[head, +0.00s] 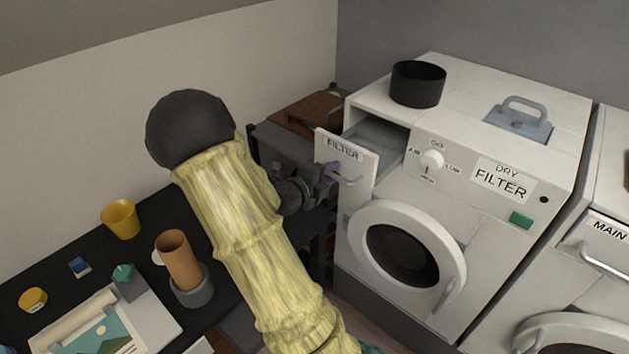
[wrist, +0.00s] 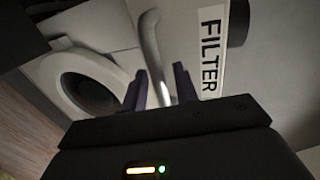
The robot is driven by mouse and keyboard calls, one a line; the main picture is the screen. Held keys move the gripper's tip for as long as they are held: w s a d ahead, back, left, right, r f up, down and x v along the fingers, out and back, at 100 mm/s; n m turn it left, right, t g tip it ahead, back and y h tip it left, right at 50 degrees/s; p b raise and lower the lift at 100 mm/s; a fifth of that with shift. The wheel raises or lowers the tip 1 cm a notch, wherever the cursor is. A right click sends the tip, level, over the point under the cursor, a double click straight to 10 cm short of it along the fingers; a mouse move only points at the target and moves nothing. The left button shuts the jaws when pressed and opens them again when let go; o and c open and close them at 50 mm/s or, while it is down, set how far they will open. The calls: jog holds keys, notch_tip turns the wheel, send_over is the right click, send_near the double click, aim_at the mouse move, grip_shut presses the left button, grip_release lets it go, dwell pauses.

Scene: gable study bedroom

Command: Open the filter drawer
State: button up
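The filter drawer (head: 347,161) of the white dryer (head: 472,146) is pulled out, with its inside showing behind the front. Its front carries a FILTER label, which also shows in the wrist view (wrist: 210,52). My gripper (head: 333,175) is at the drawer's handle, at the front's lower edge. In the wrist view, the metal bar handle (wrist: 154,55) runs between the two dark fingers of my gripper (wrist: 160,90). The fingers stand on either side of the bar with a gap showing, and I cannot tell whether they touch it.
A black bowl (head: 418,84) stands on the dryer top, near a grey-blue plate with a handle (head: 519,117). The round dryer door (head: 405,252) is shut below. A dark table (head: 64,242) with a yellow cup (head: 121,219) and other small items is at left.

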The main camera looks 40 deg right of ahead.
jog(key=b+v, duration=0.1)
jog(key=v, duration=1.6)
jog(key=shift+a, duration=0.1)
jog(key=w+a+f+n+t+y+p, duration=0.15)
jog(key=w+a+n+t+y, duration=0.3)
jog(key=n, duration=0.45)
jog(key=w+a+n+t+y+p, duration=0.2)
jog(key=w+a+n+y, duration=0.1)
jog(key=a+n+y, duration=0.4)
jog(key=s+a+n+g+y+p, duration=0.1)
jog(key=s+n+g+y, duration=0.1)
jog(key=s+n, duration=0.5)
jog(key=s+a+n+g+y+p, duration=0.1)
jog(key=s+n+g, duration=0.3)
jog(key=n, duration=0.7)
jog(key=s+a+y, duration=0.1)
jog(key=s, duration=0.1)
jog(key=shift+s+r, duration=0.2)
jog(key=shift+s, duration=0.15)
